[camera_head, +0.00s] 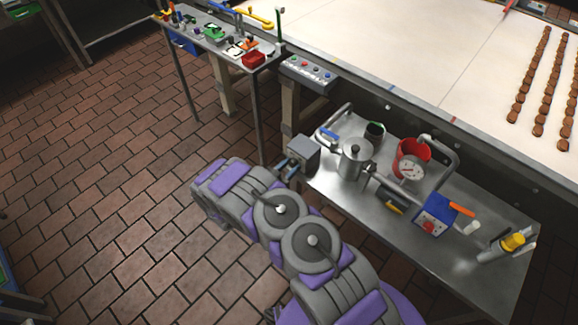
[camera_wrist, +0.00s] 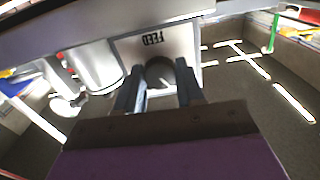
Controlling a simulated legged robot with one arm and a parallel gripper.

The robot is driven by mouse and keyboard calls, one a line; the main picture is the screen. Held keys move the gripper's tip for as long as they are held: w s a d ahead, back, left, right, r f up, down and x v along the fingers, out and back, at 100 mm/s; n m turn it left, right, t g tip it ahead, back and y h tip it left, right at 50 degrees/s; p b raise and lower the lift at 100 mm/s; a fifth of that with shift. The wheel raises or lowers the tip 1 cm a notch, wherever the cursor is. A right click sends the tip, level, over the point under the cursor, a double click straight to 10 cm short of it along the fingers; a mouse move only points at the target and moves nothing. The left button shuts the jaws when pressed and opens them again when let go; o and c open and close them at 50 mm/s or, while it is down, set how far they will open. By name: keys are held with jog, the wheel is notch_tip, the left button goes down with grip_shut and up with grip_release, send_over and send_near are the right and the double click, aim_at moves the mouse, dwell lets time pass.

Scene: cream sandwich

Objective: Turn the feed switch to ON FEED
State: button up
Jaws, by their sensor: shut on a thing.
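The feed switch is a grey box (camera_head: 304,154) at the left end of the steel side table. In the wrist view its pale face (camera_wrist: 185,42) carries the word FEED, seen upside down. A round dark knob (camera_wrist: 160,70) sits on that face. My gripper (camera_head: 289,166) reaches the box from the left. In the wrist view my gripper (camera_wrist: 159,92) has one finger on each side of the knob and is shut on it. The knob's pointer and any ON mark cannot be made out.
A button panel (camera_head: 308,72) is on the conveyor's edge above. The tiled floor at left is clear.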

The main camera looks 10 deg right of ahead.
jog(key=m+p, duration=0.4)
jog(key=m, duration=0.1)
jog(key=shift+r+p, duration=0.25)
jog(key=shift+p, duration=0.05)
jog(key=m+p, duration=0.3)
jog(key=shift+m, duration=0.3)
jog(key=m+p, duration=0.3)
jog(key=shift+p, duration=0.35)
jog(key=shift+f+m+p, duration=0.15)
jog(key=shift+m+p, duration=0.65)
jog(key=shift+p, duration=0.15)
jog(key=shift+f, duration=0.15)
jog(key=o, duration=1)
jog(key=shift+o, duration=0.2)
jog(key=v, duration=1.7)
jog(key=shift+a+b, duration=0.2)
jog(key=shift+b, duration=0.1)
